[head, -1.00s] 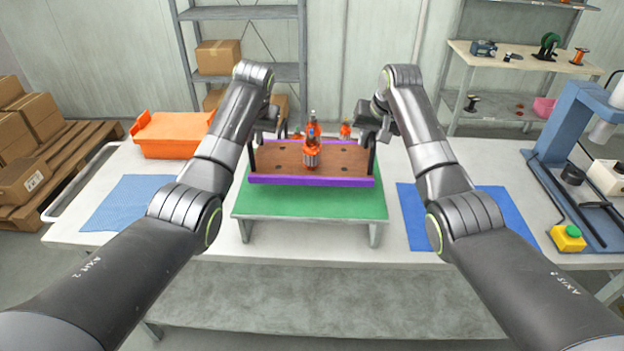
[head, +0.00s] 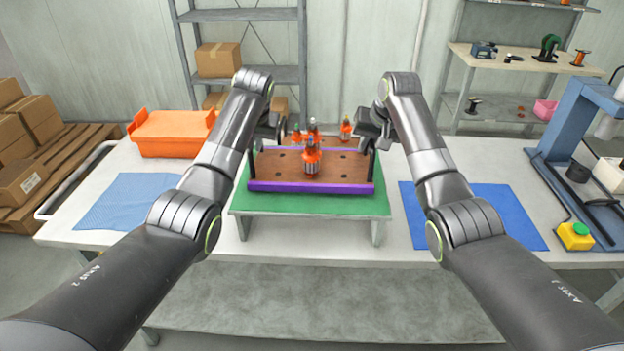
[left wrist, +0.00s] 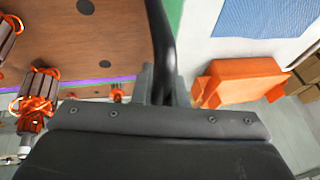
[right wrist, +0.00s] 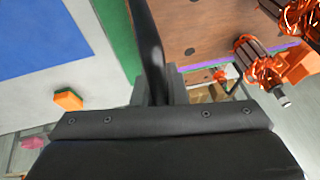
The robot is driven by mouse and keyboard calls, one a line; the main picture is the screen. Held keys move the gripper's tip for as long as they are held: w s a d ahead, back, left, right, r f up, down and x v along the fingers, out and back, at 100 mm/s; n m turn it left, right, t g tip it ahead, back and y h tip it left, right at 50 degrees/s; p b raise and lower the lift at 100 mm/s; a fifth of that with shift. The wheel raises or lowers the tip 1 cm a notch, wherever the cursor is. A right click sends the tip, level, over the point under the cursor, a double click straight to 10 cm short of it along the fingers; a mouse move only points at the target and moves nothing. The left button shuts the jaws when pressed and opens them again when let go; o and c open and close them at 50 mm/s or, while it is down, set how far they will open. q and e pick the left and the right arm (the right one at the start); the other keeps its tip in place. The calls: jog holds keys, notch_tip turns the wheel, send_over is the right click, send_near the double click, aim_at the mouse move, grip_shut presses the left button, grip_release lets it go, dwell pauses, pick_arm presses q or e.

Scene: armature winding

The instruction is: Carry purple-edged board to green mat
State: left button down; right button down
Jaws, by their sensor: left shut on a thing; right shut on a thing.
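The purple-edged board (head: 335,170) is brown with dark holes and a black handle at each end. It is level over the green mat (head: 300,203), which lies on a low raised stand; whether it touches the mat is hard to tell. An orange-and-dark wound armature (head: 312,160) stands upright on the board. My left gripper (head: 266,132) is shut on the board's left handle (left wrist: 159,35). My right gripper (head: 371,130) is shut on its right handle (right wrist: 148,40). The board's far side is partly hidden by the armatures.
More armatures (head: 346,129) stand behind. A blue mat (head: 125,200) lies left and a darker blue mat (head: 480,215) right. An orange bin (head: 170,135) is at the back left.

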pick_arm(q)
jog(key=shift+f+b, duration=0.35)
jog(key=shift+f, duration=0.1)
pick_arm(e)
jog(key=shift+f, duration=0.45)
pick_arm(q)
jog(key=c, duration=1.9)
grip_release()
jog(key=shift+f, duration=0.1)
pick_arm(e)
jog(key=c, duration=1.9)
grip_release()
jog(key=shift+f, duration=0.1)
pick_arm(q)
jog(key=o, duration=0.4)
jog(key=shift+s, duration=0.1)
pick_arm(e)
jog(key=o, duration=0.4)
jog(key=shift+s, duration=0.1)
pick_arm(q)
jog(key=shift+o, duration=0.2)
pick_arm(e)
jog(key=shift+o, duration=0.2)
pick_arm(q)
jog(key=v, duration=1.2)
pick_arm(e)
jog(key=v, duration=1.2)
pick_arm(q)
jog(key=o, duration=0.6)
